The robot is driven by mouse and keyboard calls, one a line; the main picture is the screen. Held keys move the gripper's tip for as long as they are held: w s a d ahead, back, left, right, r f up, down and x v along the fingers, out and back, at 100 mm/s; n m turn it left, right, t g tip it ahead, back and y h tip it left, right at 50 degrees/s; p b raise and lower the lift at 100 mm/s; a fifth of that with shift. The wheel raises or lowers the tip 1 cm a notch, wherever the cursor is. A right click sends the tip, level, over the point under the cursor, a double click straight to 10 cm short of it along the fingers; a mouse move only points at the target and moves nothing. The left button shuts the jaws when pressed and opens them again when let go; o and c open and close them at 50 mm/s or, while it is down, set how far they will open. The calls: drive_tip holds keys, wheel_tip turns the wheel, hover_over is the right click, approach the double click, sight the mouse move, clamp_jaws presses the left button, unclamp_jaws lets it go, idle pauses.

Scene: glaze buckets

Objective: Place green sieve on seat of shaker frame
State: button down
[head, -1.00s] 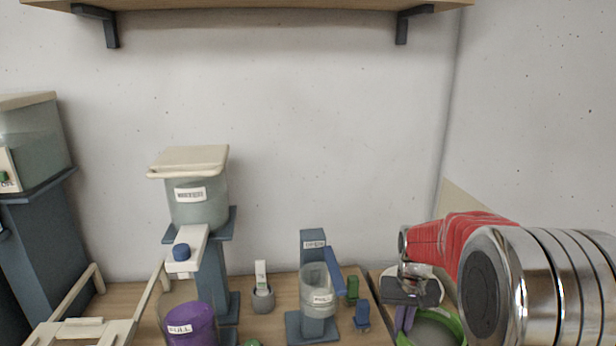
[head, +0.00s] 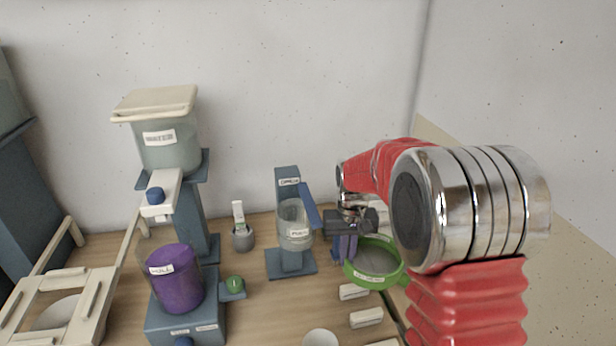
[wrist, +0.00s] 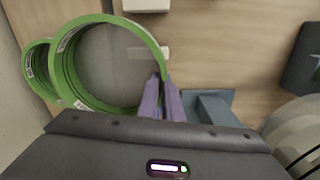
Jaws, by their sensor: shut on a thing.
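The green sieve (head: 362,278) is a round ring with a pale mesh and a label, right of centre in the head view. In the wrist view the sieve (wrist: 132,24) fills the upper left, with a smaller green loop beside it. My gripper (wrist: 163,82) has its purple fingers shut on the sieve's rim; in the head view the gripper (head: 345,248) is at the sieve's left edge. The cream frame (head: 92,290) at the lower left, with a round opening, looks like the shaker frame. Its seat shows only partly, cut by the picture edge.
A blue stand with a clear cup (head: 294,230) is just left of my gripper. A purple bucket (head: 175,278) on a blue base and a tall cream-lidded dispenser (head: 168,135) stand between it and the frame. A grey pot (head: 243,238) and white blocks (head: 366,318) are on the bench.

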drive_tip(key=w+r+m, duration=0.1)
drive_tip(key=w+r, duration=0.2)
drive_tip(key=r, duration=0.4)
drive_tip(key=w+r+m, duration=0.2)
drive_tip(key=w+r, duration=0.2)
drive_tip(key=r, duration=0.4)
drive_tip(key=shift+r, duration=0.25)
